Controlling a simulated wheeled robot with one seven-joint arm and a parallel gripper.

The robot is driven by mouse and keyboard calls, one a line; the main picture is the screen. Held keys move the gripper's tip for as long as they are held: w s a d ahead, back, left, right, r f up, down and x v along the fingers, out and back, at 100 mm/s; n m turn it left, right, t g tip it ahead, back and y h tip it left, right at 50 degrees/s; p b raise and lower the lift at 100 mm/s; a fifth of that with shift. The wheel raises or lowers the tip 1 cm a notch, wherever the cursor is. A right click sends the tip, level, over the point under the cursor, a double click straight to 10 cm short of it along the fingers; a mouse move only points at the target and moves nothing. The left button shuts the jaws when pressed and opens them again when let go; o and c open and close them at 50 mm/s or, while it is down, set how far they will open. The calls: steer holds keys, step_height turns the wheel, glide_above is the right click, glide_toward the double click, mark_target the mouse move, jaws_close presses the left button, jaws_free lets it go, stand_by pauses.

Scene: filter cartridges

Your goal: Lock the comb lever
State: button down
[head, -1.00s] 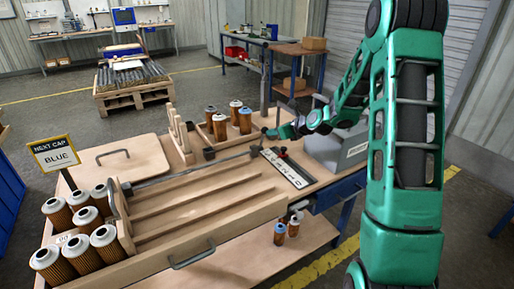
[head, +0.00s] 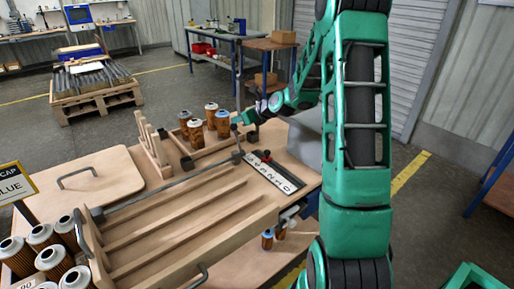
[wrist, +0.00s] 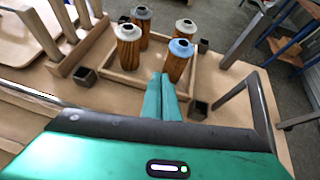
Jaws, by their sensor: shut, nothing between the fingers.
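The wooden comb (head: 151,143) stands with upright teeth behind the ribbed tray; its teeth also show at upper left in the wrist view (wrist: 52,30). A long grey rod (head: 175,187) runs beside the tray to a bent grey lever (head: 238,143) with a dark knob, near the cartridge tray. In the wrist view a bent grey bar, seemingly this lever (wrist: 259,108), stands right of my fingers. My gripper (wrist: 164,80) is shut and empty, pointing at the blue-capped cartridge (wrist: 179,60). In the head view my gripper (head: 246,116) is small, close behind the knob; contact cannot be told.
Several capped cartridges stand in a shallow wooden tray (head: 180,146). A lettered white plate (head: 275,174) with a red-and-black piece lies right of the lever. More cartridges (head: 55,262) crowd the lower left beside a sign (head: 14,186). The flat board (head: 95,180) has a handle.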

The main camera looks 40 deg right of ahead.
steer(key=shift+w+d, duration=0.1)
steer(key=shift+w, duration=0.25)
steer(key=shift+f, duration=0.1)
stand_by(0.3)
steer(key=s+d+r, duration=0.2)
steer(key=s+r, duration=0.2)
steer(key=r, duration=0.8)
steer(key=shift+s, duration=0.35)
steer(key=shift+s, duration=0.1)
